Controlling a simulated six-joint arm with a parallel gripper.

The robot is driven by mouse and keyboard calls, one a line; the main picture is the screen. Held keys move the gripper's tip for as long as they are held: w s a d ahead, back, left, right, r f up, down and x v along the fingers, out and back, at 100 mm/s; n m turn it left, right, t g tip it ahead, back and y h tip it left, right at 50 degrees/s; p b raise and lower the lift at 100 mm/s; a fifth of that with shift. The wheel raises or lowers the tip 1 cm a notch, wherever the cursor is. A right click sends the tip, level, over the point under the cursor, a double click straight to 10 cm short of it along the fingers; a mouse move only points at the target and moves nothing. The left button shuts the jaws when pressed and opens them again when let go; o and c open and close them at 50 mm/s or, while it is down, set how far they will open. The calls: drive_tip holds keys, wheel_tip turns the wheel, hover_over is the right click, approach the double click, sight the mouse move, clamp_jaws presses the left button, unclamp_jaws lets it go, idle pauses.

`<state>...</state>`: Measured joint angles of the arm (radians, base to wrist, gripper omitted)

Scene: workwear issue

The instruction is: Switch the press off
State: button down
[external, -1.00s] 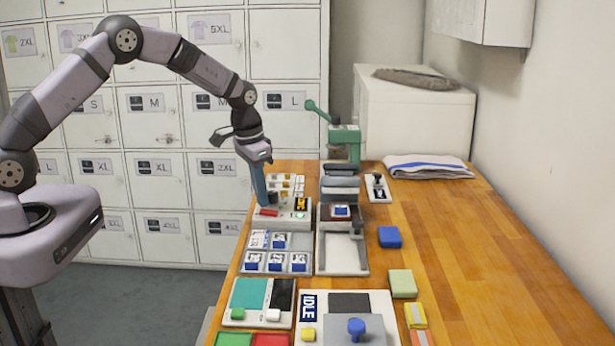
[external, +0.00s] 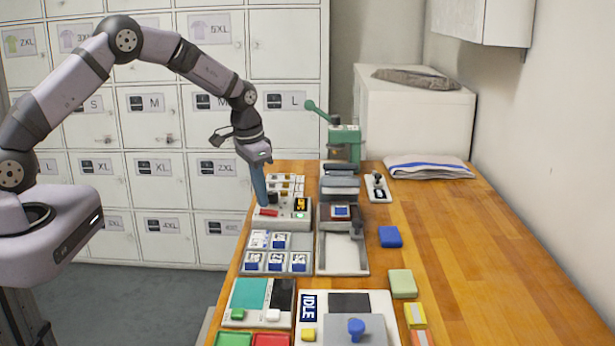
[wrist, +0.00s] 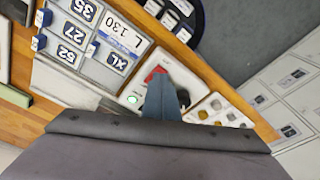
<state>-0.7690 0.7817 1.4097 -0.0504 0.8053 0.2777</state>
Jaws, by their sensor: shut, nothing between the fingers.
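The green press (external: 344,142) with its lever stands at the far end of the bench. Its grey bed (external: 342,255) runs towards the camera. Left of it, a pale control box (external: 284,222) carries a red switch (external: 267,212), a small yellow display (external: 301,204) and a lit green lamp (external: 300,215). In the wrist view, the red switch (wrist: 155,73) and green lamp (wrist: 133,99) show beside my fingers. My gripper (external: 263,203) is shut and empty, pointing down at the box by the red switch. I cannot tell whether it touches the switch, which the fingers partly cover.
A tray of number blocks (external: 277,252) lies in front of the box, and several small knobs (wrist: 220,110) lie behind it. A blue block (external: 390,237) and folded cloth (external: 428,167) lie on the right. The bench's right side is mostly clear.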

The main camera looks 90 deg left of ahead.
sight(262, 210)
drive_tip(key=shift+f+b, duration=0.5)
drive_tip(key=shift+f, duration=0.3)
idle(0.4)
drive_tip(key=shift+r, duration=0.1)
wheel_tip(262, 210, up, 7)
drive_tip(key=p, duration=0.5)
idle(0.5)
idle(0.5)
